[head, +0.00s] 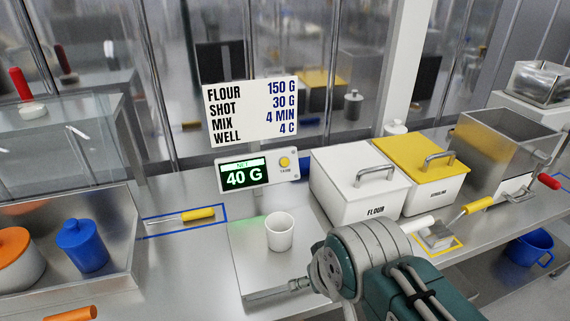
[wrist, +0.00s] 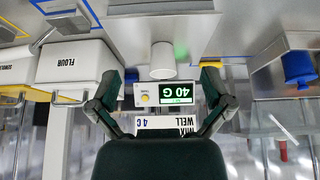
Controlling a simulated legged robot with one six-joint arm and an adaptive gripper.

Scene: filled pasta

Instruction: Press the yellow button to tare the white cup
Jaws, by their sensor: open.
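The yellow button (head: 284,162) sits on the right of a scale display (head: 244,174) that reads 40 G in green. The button (wrist: 145,97) and display also show in the upside-down wrist view, between my fingers. The white cup (head: 279,232) stands upright on the metal scale plate (head: 250,268) in front of the display; it shows too in the wrist view (wrist: 163,58). My gripper (wrist: 161,73) is open and empty, its two fingers spread wide. In the head view it is low, near the plate's front edge, partly hidden by my wrist, and apart from the button.
A sign (head: 250,109) stands behind the display. A white flour bin (head: 345,205) and a yellow-lidded bin (head: 425,190) stand to the right. A yellow-handled tool (head: 190,216) lies in a blue outline at left. A blue canister (head: 80,250) stands further left.

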